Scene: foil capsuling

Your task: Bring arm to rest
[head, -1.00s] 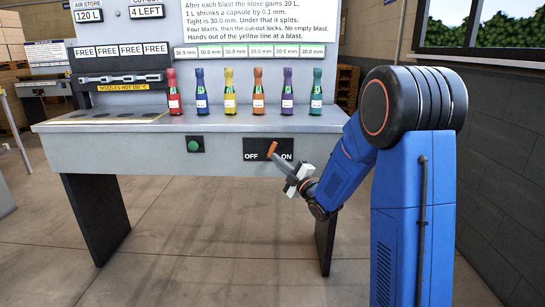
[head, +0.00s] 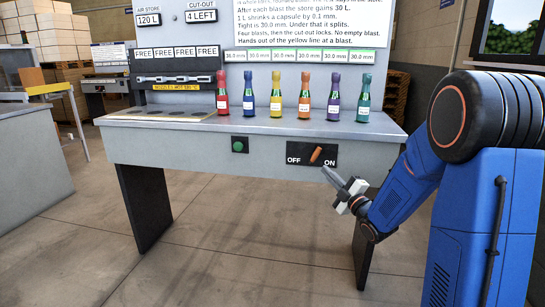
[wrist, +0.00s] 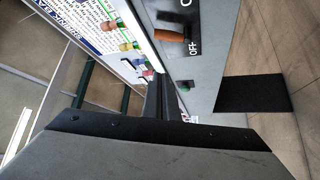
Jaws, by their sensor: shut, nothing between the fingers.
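My gripper (head: 334,178) is shut and empty. It hangs in front of the bench, just below and right of the switch panel, apart from the orange lever (head: 316,154) in the head view. The lever leans up and to the right between the OFF and ON labels. In the wrist view, the dark fingers (wrist: 164,98) lie close together, and the orange lever (wrist: 166,35) shows beyond them beside the OFF label. My blue arm (head: 410,185) is bent down from its large black joint at the right.
A row of several capped bottles (head: 276,97) stands on the bench top (head: 255,125). A green button (head: 237,146) is on the bench front. The nozzle unit (head: 180,80) is at the back left, and a grey table (head: 30,165) is at the left edge. The floor in front is clear.

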